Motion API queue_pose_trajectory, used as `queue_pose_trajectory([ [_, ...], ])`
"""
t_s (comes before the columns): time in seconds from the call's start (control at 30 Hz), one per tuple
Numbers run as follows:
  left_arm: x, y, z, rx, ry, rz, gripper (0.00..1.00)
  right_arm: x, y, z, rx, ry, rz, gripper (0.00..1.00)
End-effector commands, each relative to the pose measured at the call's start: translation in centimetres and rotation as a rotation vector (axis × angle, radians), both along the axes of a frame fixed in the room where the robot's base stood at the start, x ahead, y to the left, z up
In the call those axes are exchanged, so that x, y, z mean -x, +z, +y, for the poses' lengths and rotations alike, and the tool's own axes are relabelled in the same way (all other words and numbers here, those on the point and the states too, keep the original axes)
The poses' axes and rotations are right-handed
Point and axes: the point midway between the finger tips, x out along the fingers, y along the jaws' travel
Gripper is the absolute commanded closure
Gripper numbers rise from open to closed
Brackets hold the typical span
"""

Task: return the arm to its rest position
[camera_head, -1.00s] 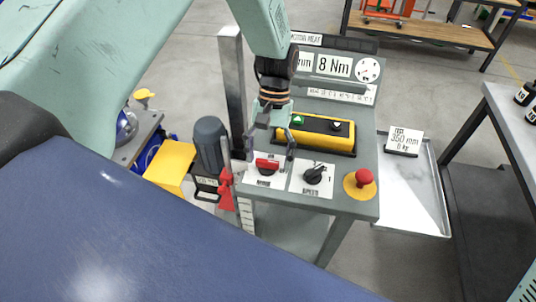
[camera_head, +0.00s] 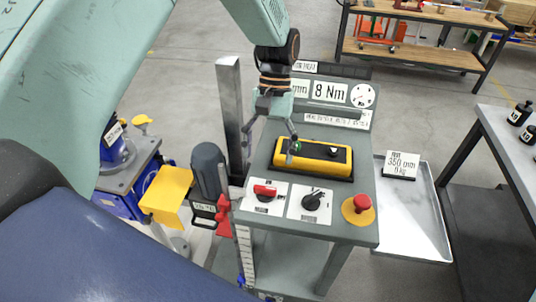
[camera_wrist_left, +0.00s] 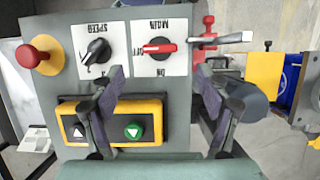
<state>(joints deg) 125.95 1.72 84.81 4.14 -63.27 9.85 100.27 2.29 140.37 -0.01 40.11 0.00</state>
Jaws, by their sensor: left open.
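My left arm reaches in from the upper left in the head view. Its gripper (camera_head: 268,138) is open and empty above the control console (camera_head: 350,222), over the left end of the yellow button box (camera_head: 318,166). In the left wrist view the two fingers of the same gripper (camera_wrist_left: 160,84) stand apart, with the button box and the red main switch (camera_wrist_left: 158,48) showing between and beyond them. The main switch also shows in the head view (camera_head: 265,191), in front of the gripper. My right gripper is not in view.
Beside the main switch are the black speed knob (camera_head: 312,201) and a red stop button (camera_head: 362,202). A grey post (camera_head: 230,105) and a motor (camera_head: 208,168) stand close left of the gripper. A metal tray (camera_head: 405,225) lies right of the console. Open floor shows behind.

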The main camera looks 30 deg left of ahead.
Motion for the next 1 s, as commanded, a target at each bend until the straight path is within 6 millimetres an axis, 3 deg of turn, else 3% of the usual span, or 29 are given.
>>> queue_pose_trajectory([
  [0.27,0.1,-0.3,0.0,0.000,0.000,0.001,0.25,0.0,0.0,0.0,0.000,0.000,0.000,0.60],
  [0.7,2.4,-5.9,-0.6,0.000,-0.001,0.001,0.25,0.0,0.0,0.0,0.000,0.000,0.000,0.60],
  [1.0,3.0,-7.5,-0.7,0.001,0.023,-0.002,0.25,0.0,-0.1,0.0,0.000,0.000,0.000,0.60],
])
